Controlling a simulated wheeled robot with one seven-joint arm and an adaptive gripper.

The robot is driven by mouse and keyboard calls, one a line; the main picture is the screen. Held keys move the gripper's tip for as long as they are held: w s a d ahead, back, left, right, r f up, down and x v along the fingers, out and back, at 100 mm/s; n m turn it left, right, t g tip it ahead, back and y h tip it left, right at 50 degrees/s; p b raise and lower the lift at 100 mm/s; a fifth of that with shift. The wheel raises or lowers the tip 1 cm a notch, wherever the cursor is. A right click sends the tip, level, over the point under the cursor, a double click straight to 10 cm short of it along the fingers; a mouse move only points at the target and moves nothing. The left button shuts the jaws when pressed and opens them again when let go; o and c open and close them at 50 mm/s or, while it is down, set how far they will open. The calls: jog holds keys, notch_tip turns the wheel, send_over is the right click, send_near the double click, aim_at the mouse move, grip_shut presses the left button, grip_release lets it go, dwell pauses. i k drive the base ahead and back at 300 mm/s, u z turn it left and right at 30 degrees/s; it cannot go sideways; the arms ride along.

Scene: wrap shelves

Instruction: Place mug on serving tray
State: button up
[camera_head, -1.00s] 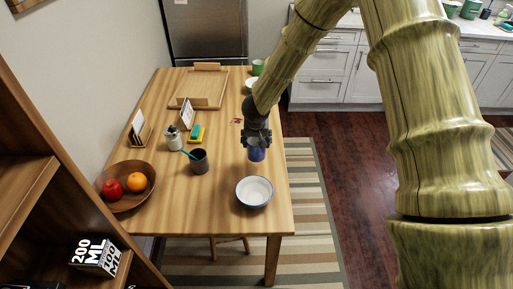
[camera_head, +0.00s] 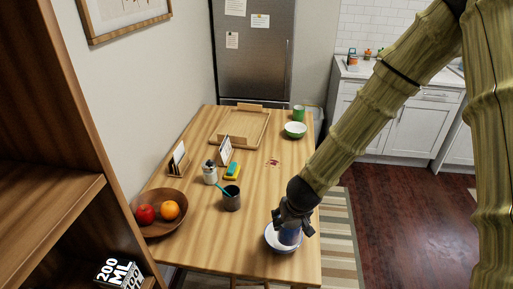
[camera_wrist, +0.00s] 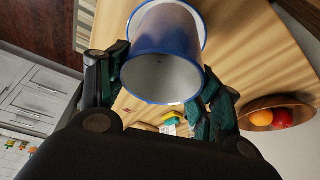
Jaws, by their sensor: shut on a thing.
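A blue mug (camera_head: 290,235) is held in my gripper (camera_head: 293,218), over the white bowl in the head view; I cannot tell its height above it. In the wrist view the mug (camera_wrist: 160,78) shows its white inside and blue rim between the two fingers of my gripper (camera_wrist: 158,98). The wooden serving tray (camera_head: 232,142) lies at the far part of the table, well beyond my gripper, and looks empty inside its rim.
A white bowl (camera_head: 272,246) with a blue rim is partly hidden by my gripper.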

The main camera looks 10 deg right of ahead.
aim_at(243, 120)
jog(key=k, duration=0.95)
jog(key=z, duration=1.4)
jog(key=i, duration=5.4)
jog(key=u, duration=2.4)
